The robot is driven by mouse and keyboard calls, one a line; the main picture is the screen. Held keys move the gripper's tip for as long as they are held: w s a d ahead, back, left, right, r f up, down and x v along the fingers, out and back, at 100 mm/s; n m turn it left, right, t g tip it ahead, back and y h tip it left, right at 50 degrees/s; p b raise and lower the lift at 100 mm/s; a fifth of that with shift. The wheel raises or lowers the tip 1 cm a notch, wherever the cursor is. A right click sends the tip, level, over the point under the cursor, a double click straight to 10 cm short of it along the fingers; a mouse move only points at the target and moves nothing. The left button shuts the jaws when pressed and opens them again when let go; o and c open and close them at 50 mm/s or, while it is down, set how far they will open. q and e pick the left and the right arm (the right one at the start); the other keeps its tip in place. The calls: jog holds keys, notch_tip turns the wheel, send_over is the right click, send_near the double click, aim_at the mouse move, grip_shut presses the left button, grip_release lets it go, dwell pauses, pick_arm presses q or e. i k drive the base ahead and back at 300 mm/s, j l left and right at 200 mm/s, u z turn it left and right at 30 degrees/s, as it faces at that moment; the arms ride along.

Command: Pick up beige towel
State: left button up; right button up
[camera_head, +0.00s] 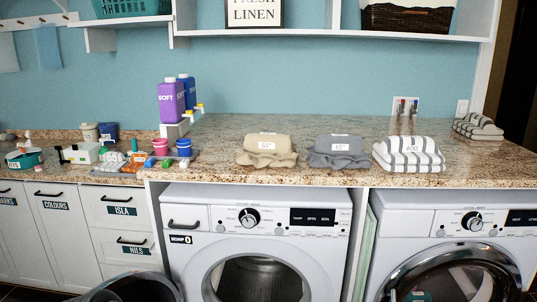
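The beige towel (267,150) lies folded on the granite counter above the left washing machine, with a small white label on its upper front. A grey folded towel (336,151) lies just right of it with a narrow gap between them. A grey-and-white striped folded towel (409,155) lies further right. Neither of my grippers shows in the head view.
The granite counter (300,124) is clear behind the towels. Purple and blue bottles (171,101) and small coloured containers stand left of the beige towel. Another striped towel (478,126) lies at the far right. Two washing machines (257,241) stand below; shelves hang above.

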aim_at(261, 150)
jog(key=i+j, duration=0.5)
jog(key=j, duration=0.15)
jog(key=i+j, duration=0.5)
jog(key=j, duration=0.15)
jog(key=z, duration=1.25)
